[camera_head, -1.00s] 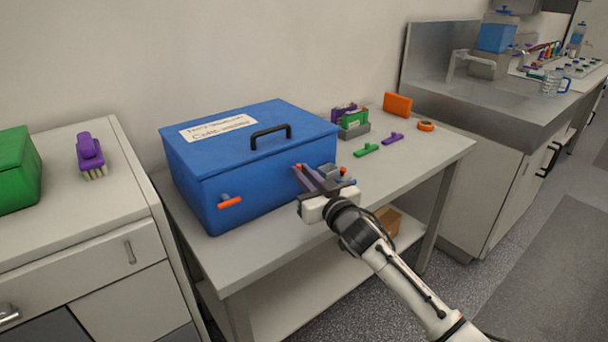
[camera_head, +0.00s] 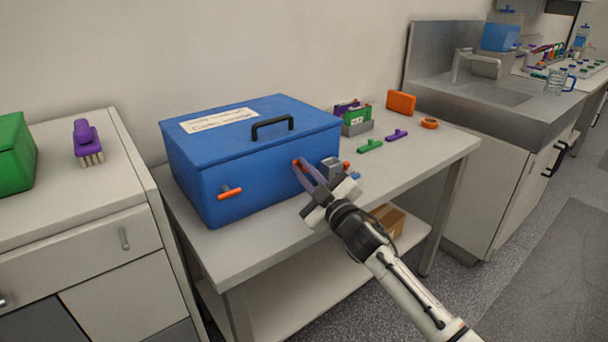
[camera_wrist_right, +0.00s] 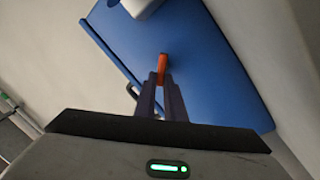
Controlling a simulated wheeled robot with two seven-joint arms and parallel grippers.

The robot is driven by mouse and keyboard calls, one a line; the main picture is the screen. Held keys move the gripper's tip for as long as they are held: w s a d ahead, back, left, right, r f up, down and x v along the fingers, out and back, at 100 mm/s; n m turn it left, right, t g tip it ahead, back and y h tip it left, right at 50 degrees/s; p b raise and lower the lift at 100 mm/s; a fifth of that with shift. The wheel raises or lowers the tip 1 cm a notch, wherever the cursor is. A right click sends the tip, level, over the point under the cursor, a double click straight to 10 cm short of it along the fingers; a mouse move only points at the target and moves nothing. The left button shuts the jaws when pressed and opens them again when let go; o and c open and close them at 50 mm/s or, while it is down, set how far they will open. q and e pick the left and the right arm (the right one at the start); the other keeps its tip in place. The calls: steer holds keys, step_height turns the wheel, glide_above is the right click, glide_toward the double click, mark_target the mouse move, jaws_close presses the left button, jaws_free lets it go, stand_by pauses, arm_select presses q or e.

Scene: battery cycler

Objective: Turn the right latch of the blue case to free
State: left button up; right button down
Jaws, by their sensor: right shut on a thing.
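The blue case (camera_head: 262,168) stands closed on the table, with a black handle (camera_head: 271,127) and a label on its lid. Its left orange latch (camera_head: 230,193) lies nearly level on the front face. Its right orange latch (camera_head: 296,163) is mostly hidden by my right gripper in the head view. My right gripper (camera_head: 302,169) is at the case's front face, its purple fingers shut on that latch. In the right wrist view the orange latch (camera_wrist_right: 163,66) shows at the fingertips (camera_wrist_right: 162,80) against the blue face. My left gripper is not in view.
The table (camera_head: 415,163) also bears a green piece (camera_head: 369,146), a purple piece (camera_head: 397,135), an orange ring (camera_head: 429,123) and an orange block (camera_head: 401,103). A cabinet at left holds a purple brush (camera_head: 87,143) and a green box (camera_head: 14,155). A sink (camera_head: 497,93) is at right.

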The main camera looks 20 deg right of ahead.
steer(key=shift+d+f+n+y+b, duration=0.1)
steer(key=shift+f+n+y+b, duration=0.1)
steer(key=shift+n, duration=0.35)
steer(key=shift+f+n+y+b, duration=0.1)
steer(key=shift+n+b, duration=0.1)
steer(key=shift+n, duration=0.35)
steer(key=shift+f+n+y+b, duration=0.1)
steer(key=shift+n+y+b, duration=0.4)
steer(key=shift+n, duration=1.05)
steer(key=shift+f+n+y+b, duration=0.15)
steer(key=shift+n+y+b, duration=0.35)
steer(key=shift+n, duration=1.1)
steer(key=shift+f+n+y+b, duration=0.1)
steer(key=shift+n+y+b, duration=0.4)
steer(key=shift+n, duration=1.05)
steer(key=c, duration=1.8)
jaws_free()
steer(key=v, duration=1)
steer(key=shift+s, duration=0.2)
